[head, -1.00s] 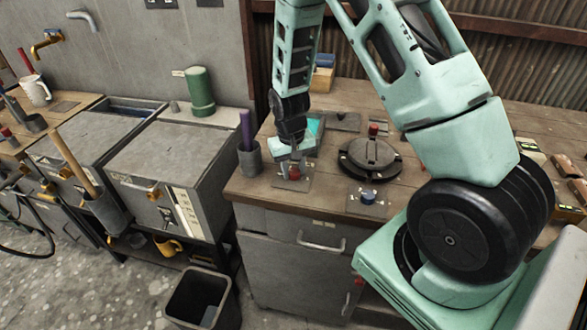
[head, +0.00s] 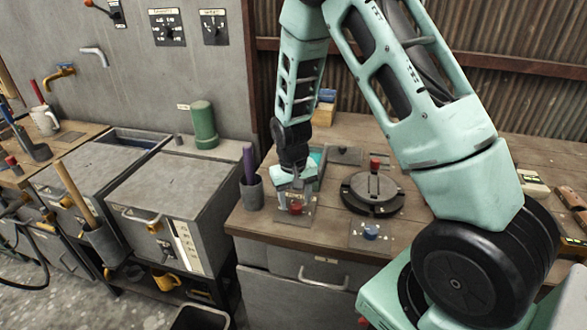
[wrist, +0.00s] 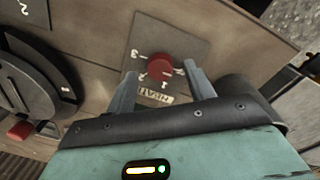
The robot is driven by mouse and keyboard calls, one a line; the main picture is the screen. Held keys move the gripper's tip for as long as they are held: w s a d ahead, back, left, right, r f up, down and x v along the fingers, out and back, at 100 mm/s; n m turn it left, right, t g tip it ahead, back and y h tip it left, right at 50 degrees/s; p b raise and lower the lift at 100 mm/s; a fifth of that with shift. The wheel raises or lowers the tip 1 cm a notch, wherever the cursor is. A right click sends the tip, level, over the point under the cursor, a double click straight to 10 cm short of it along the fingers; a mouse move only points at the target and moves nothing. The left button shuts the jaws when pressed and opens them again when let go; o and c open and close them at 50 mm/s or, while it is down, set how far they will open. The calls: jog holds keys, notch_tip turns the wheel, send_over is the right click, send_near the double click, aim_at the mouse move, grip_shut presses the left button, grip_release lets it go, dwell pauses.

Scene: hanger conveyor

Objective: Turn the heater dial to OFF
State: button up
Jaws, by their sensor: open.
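The heater dial (wrist: 160,67) is a round red knob on a dark square plate (wrist: 178,40). In the wrist view the plate has a HEAT label (wrist: 155,97) and marks 1, 2 and 3 around the knob. Another mark at the right is too small to read, and I cannot tell where the dial points. In the head view the red dial (head: 296,208) sits near the bench's front left corner. My gripper (wrist: 159,70) is open, pointing down, with one finger on each side of the dial; it also shows in the head view (head: 294,207). I cannot tell if the fingers touch it.
A round dark device (head: 373,192) with a red-topped post stands right of the dial. A blue knob (head: 371,232) on its own plate is in front of that. A grey cup (head: 251,194) with a purple-handled tool stands close at the left. The bench front edge is near.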

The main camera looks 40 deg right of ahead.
aim_at(293, 207)
notch_tip(293, 207, up, 16)
jog(key=b, duration=0.2)
jog(key=shift+a+f, duration=0.2)
jog(key=shift+a, duration=0.2)
jog(key=shift+w, duration=0.1)
jog(key=s+a+r+n+y, duration=0.1)
jog(key=s+a+n, duration=0.2)
jog(key=s+a, duration=0.35)
jog(key=s+a+n, duration=0.2)
jog(key=s+a, duration=0.1)
jog(key=a, duration=0.7)
jog(key=s+a+n, duration=0.3)
jog(key=s, duration=0.4)
jog(key=s+a+n, duration=0.3)
jog(key=s+a, duration=0.1)
jog(key=s, duration=0.4)
jog(key=shift+f, duration=0.15)
